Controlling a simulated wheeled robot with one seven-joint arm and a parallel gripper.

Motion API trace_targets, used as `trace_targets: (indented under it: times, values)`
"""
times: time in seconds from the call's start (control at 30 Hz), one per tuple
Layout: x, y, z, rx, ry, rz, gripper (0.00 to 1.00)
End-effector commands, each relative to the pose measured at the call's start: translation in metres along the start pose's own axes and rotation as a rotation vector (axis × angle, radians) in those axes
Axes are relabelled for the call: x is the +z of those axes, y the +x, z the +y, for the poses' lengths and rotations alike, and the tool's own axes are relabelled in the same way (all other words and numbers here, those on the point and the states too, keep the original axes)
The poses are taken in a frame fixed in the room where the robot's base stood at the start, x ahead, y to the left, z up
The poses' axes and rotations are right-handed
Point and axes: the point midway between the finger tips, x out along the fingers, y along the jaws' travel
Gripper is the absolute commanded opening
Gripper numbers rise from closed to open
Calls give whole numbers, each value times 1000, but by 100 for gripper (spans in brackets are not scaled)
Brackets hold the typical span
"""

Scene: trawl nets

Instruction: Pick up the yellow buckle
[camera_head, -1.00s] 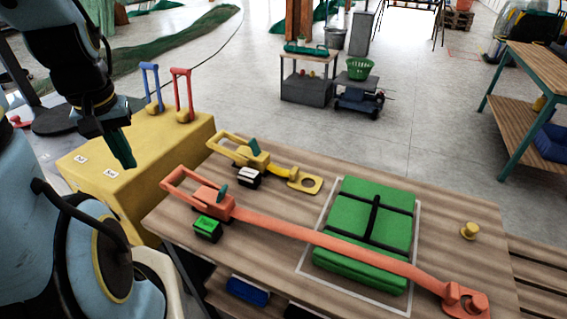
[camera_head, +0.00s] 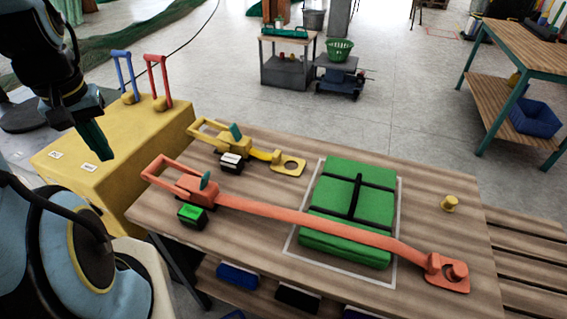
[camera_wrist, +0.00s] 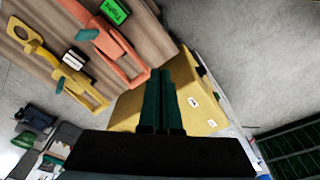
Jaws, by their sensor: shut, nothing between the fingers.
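The yellow buckle (camera_head: 227,143) lies on the left part of the wooden table, its looped handle toward the back left. A short yellow strap joins it to a flat end plate with a round hole (camera_head: 288,164). In the wrist view the yellow buckle (camera_wrist: 78,78) shows at the left. My gripper (camera_head: 103,155) is shut and empty, pointing down above the yellow box, left of the table and apart from the buckle. Its dark green fingers (camera_wrist: 161,90) are together in the wrist view.
An orange buckle (camera_head: 185,184) lies in front of the yellow one, its strap crossing a green bundle (camera_head: 345,239). The yellow box (camera_head: 66,139) carries blue and red handles. Small black and green tagged blocks sit beside the buckles.

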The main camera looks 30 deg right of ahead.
Motion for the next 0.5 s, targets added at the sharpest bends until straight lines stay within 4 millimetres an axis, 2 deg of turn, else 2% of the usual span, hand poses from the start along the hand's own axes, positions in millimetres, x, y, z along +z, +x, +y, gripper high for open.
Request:
trace_targets:
  times: [0.23, 0.33, 0.43, 0.5]
  values:
    - [0, 0, 0, 0, 0, 0, 1]
    - [-3, 3, 4, 0, 13, 3, 12]
    - [-15, 14, 22, 0, 76, 20, 24]
    - [-30, 28, 48, 3, 153, 43, 32]
